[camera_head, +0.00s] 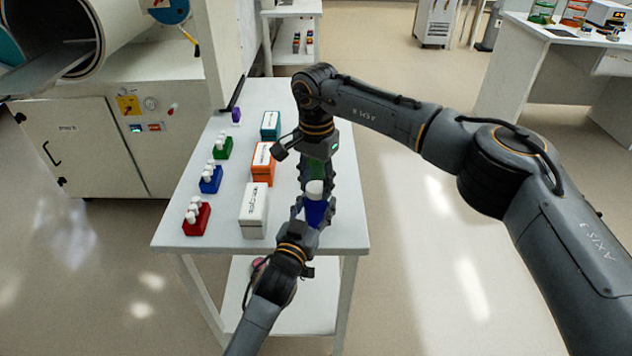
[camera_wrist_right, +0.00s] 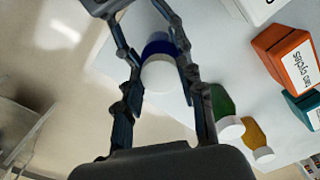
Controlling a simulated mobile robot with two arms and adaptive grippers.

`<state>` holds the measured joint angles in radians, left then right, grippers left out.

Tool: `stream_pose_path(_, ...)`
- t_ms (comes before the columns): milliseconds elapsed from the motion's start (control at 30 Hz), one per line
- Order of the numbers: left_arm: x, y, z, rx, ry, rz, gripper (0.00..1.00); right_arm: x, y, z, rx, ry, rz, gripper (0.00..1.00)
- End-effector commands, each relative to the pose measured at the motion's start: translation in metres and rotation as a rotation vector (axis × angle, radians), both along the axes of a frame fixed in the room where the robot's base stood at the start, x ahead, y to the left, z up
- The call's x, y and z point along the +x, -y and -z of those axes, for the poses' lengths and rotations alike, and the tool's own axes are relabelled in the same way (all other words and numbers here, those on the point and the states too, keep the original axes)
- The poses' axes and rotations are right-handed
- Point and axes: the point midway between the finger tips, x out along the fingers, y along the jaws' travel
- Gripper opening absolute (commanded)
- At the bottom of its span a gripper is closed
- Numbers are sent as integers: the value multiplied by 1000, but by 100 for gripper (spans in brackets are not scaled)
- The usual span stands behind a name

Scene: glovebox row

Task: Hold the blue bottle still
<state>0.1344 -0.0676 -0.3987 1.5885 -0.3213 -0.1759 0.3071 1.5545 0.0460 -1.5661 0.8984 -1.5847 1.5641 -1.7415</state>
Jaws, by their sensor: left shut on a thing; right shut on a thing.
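The blue bottle (camera_head: 314,213) with a white cap (camera_head: 315,187) is upright near the table's right front edge. It also shows in the right wrist view (camera_wrist_right: 159,47), its white cap toward the camera. My left gripper (camera_head: 312,208) comes in from the front and is shut on the bottle's body. My right gripper (camera_head: 318,190) reaches in from behind, its fingers on either side of the bottle, shut on it. The exact finger contact is partly hidden in both views.
A green bottle (camera_wrist_right: 222,107) and a yellow bottle (camera_wrist_right: 256,140) stand beside my right gripper. White (camera_head: 253,212), orange (camera_head: 262,163) and teal (camera_head: 270,125) boxes line the table's middle. Red (camera_head: 196,219), blue (camera_head: 210,181) and green (camera_head: 222,149) racks with white-capped vials stand on the left.

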Motion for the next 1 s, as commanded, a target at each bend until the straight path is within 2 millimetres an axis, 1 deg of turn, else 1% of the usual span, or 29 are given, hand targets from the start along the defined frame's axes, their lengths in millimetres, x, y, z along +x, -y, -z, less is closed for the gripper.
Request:
stream_pose_path(433, 0, 0, 2, 1, -4, 0, 0, 0, -1, -1, 1, -1, 2, 1)
stream_pose_path(1000, 0, 0, 2, 2, -5, -1, 0, 0, 0, -20, 1, 1, 2, 1)
